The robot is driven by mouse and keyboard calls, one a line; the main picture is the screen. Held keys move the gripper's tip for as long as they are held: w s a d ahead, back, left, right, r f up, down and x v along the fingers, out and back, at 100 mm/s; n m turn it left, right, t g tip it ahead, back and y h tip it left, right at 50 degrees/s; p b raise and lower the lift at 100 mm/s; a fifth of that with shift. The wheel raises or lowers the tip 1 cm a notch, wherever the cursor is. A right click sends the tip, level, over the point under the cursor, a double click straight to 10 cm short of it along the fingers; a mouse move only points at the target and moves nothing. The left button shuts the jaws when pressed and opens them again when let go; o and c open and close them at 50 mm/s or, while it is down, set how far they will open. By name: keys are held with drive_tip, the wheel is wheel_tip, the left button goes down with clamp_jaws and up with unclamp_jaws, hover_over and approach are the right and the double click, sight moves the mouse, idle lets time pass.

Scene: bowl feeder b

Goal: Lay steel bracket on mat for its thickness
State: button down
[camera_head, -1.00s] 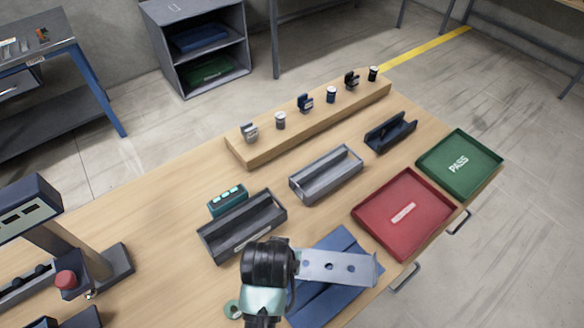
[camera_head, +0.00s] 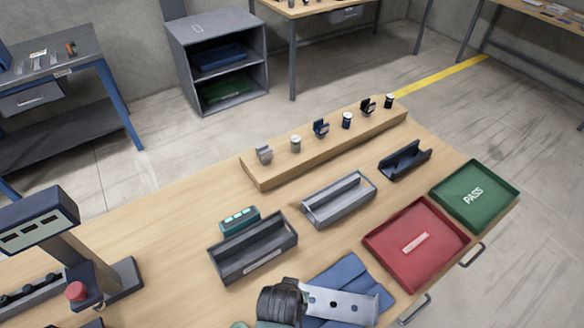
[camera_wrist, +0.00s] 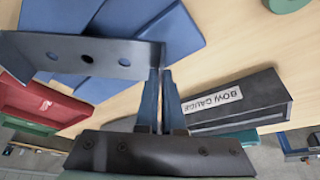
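The steel bracket (camera_head: 344,304) is a flat grey plate with a row of holes. In the wrist view the bracket (camera_wrist: 60,52) has a bent flange at its right end, between the fingers. My gripper (camera_wrist: 158,88) is shut on that end; in the head view my gripper (camera_head: 298,303) is at the bracket's left. The blue mat (camera_head: 350,273) lies on the bench, partly hidden by the bracket. In the wrist view the mat (camera_wrist: 184,40) shows behind the bracket. The bracket appears held over the mat; the gap is hard to judge.
A dark tray (camera_head: 253,252), labelled BOW GAUGE in the wrist view (camera_wrist: 240,103), stands left of the mat. A red tray (camera_head: 380,246) and a green PASS tray (camera_head: 447,201) are at the right. A grey tray (camera_head: 340,204) and a wooden block (camera_head: 270,174) stand behind.

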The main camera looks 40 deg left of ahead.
drive_tip(key=c, duration=1)
unclamp_jaws()
drive_tip(key=shift+c, duration=0.2)
drive_tip(key=v, duration=1.2)
drive_tip(key=shift+r, duration=0.15)
